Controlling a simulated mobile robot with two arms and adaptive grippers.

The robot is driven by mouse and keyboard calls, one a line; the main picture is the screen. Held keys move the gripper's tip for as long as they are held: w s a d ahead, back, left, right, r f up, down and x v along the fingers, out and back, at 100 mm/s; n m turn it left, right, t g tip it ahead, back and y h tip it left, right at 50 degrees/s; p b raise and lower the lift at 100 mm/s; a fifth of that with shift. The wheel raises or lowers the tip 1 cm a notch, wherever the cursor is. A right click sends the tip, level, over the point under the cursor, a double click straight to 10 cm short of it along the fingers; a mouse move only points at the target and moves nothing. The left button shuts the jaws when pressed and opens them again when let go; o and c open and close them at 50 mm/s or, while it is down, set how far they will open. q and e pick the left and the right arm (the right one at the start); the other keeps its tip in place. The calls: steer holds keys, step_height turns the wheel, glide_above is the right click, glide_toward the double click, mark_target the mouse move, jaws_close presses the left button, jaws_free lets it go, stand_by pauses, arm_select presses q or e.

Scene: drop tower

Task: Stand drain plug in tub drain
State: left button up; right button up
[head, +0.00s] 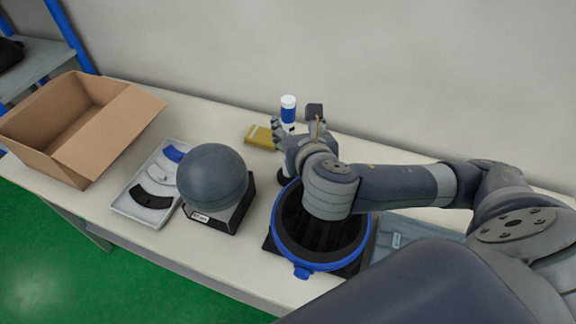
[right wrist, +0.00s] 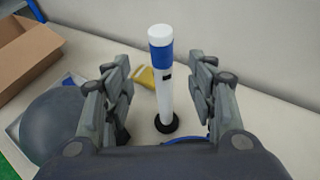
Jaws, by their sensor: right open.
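The drain plug appears to be the upright white tube with a blue band and dark round foot, standing on the table behind the tub in the head view (head: 288,103). It also shows in the right wrist view (right wrist: 161,65). The tub (head: 276,238) is round and dark inside with a blue rim; its drain is hidden or too dark to make out. My left gripper is not in view.
A dark ball on a black stand (head: 212,178) is left of the tub. A light tray (head: 133,210) with curved pieces and an open cardboard box (head: 127,130) lie farther left. A yellow item (head: 259,137) lies left of the tube. A grey tray (head: 398,240) is right of the tub.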

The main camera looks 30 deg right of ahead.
mark_target(290, 111)
steer(key=b+x, duration=0.4)
steer(key=shift+f, duration=0.1)
steer(key=shift+w, duration=0.3)
steer(key=shift+w+d, duration=0.3)
steer(key=shift+w, duration=0.25)
steer(key=p+x, duration=0.1)
steer(key=x, duration=0.2)
steer(key=shift+w+d, duration=0.15)
steer(key=shift+w, duration=0.05)
steer(key=shift+w+d+f, duration=0.1)
steer(key=shift+w, duration=0.2)
steer(key=shift+w+f, duration=0.1)
steer(key=c, duration=0.9)
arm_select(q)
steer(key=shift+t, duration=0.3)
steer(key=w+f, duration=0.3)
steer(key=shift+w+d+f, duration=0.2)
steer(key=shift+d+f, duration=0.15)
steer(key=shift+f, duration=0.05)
arm_select(e)
jaws_close()
